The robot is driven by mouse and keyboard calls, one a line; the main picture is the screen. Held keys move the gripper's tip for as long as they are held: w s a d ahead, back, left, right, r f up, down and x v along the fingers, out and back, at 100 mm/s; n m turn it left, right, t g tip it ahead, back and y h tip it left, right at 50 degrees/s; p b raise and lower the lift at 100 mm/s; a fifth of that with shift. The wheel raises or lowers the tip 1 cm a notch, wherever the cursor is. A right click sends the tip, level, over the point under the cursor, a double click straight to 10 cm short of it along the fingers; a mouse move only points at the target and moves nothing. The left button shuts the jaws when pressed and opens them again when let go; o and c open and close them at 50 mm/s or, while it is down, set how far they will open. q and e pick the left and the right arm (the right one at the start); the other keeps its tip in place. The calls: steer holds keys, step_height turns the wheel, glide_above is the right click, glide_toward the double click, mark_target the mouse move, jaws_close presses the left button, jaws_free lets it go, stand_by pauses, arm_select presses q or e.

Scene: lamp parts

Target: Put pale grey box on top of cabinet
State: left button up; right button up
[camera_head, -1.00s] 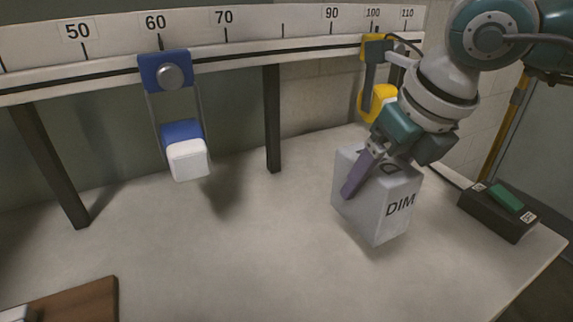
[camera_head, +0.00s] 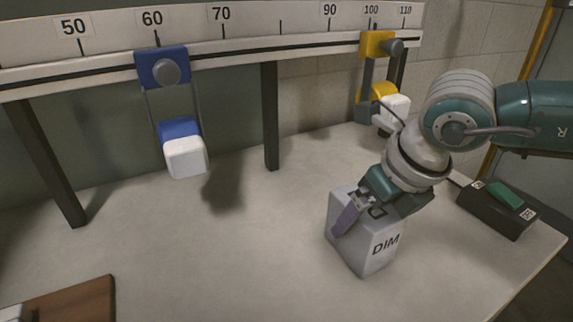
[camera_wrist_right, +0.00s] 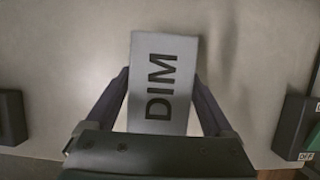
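The pale grey box (camera_head: 350,243), marked DIM, is at the right-centre of the light table in the head view. My right gripper (camera_head: 358,215) reaches down over it from the right, with a purple finger against its near left face. In the right wrist view the box (camera_wrist_right: 163,85) lies between the two fingers (camera_wrist_right: 163,100). The gripper is shut on the box. I cannot tell whether the box's underside touches the table. I cannot identify a cabinet in these views. My left gripper is not in view.
A numbered rail (camera_head: 265,40) spans the back, with a blue hanging lamp (camera_head: 180,135) and a yellow clamp piece (camera_head: 378,44). A dark block with a green button (camera_head: 507,193) sits at the right edge. A brown board (camera_head: 80,302) lies front left. The table's middle is clear.

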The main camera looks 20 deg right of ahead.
steer(key=shift+o, duration=0.7)
steer(key=shift+r, duration=0.1)
